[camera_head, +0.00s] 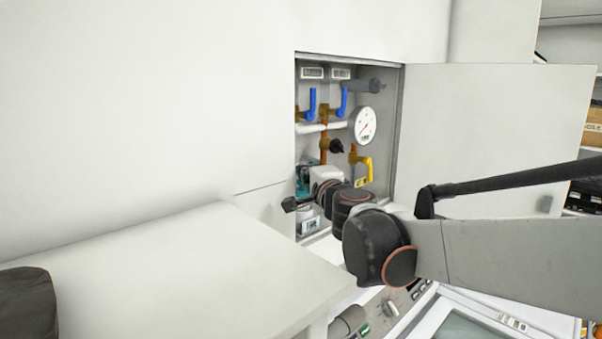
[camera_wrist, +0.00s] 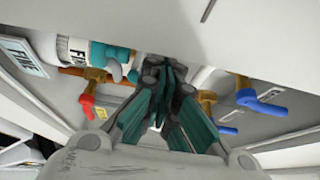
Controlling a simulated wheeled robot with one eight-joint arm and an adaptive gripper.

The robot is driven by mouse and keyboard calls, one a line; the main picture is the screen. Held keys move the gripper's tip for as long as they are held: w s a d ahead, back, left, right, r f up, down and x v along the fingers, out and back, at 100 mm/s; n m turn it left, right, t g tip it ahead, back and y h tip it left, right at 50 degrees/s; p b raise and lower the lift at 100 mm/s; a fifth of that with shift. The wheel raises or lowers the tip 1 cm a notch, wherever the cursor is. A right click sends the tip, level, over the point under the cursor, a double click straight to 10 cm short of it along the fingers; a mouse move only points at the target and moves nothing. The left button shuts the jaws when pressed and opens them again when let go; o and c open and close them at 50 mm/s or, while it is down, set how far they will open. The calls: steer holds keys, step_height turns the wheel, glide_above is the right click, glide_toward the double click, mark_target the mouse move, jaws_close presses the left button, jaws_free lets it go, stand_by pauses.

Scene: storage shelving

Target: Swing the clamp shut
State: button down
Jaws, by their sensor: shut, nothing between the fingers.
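My gripper (camera_wrist: 165,78) shows in the wrist view with its fingers shut and empty. The fingertips are close to a grey-white surface and pipework. To their left, a teal piece (camera_wrist: 112,53) sits at the end of a white cylinder (camera_wrist: 74,50) with dark lettering; it may be the clamp, but I cannot tell for certain. In the head view, a teal thing (camera_head: 302,182) shows low at the left of the open wall cabinet (camera_head: 400,110), partly behind my wrist. My fingers are hidden there.
A red-handled valve (camera_wrist: 87,105) and blue-handled valves (camera_wrist: 262,102) flank my gripper in the wrist view. A white counter (camera_head: 180,275) lies in front.

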steer(key=shift+s, duration=0.1)
steer(key=v, duration=1.2)
steer(key=w+d+n+g+y, duration=0.45)
steer(key=w+d+y, duration=0.25)
steer(key=d, duration=0.6)
steer(key=w+a+n+p, duration=0.1)
steer(key=w+a+p, duration=0.1)
steer(key=w+a, duration=0.5)
steer(key=a, duration=0.3)
steer(key=shift+w+a+y+p, duration=0.25)
steer(key=shift+w+y+p, duration=0.05)
steer(key=shift+p, duration=0.1)
steer(key=shift+s, duration=0.15)
